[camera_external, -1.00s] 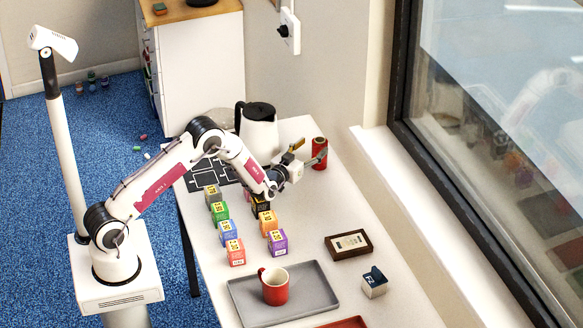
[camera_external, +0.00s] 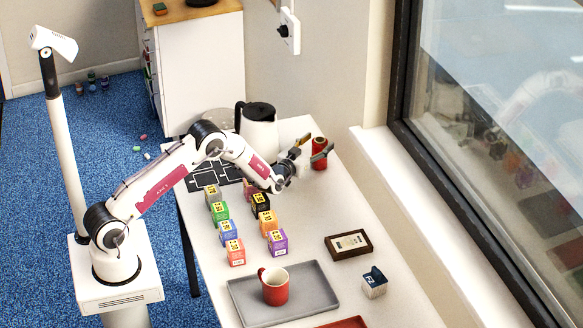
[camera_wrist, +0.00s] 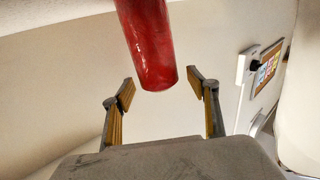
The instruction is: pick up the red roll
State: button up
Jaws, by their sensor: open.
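The red roll (camera_external: 319,160) stands upright at the far end of the white table, near the wall. In the wrist view the red roll (camera_wrist: 151,50) shows between and beyond the open fingers of my gripper (camera_wrist: 166,90). Its near end lies about level with the fingertips there, and I see room on both sides of it. I cannot tell whether a finger touches the roll.
A white kettle (camera_external: 260,136) stands left of my gripper. Several coloured cartons (camera_external: 278,241) stand in two rows nearer the front. A grey tray (camera_external: 315,288) holds a red mug (camera_external: 275,287). A dark frame (camera_external: 348,245) and a small box (camera_external: 374,284) lie to the right.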

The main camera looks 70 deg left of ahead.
grip_shut()
jog(key=shift+r, duration=0.15)
jog(key=shift+r, duration=4.9)
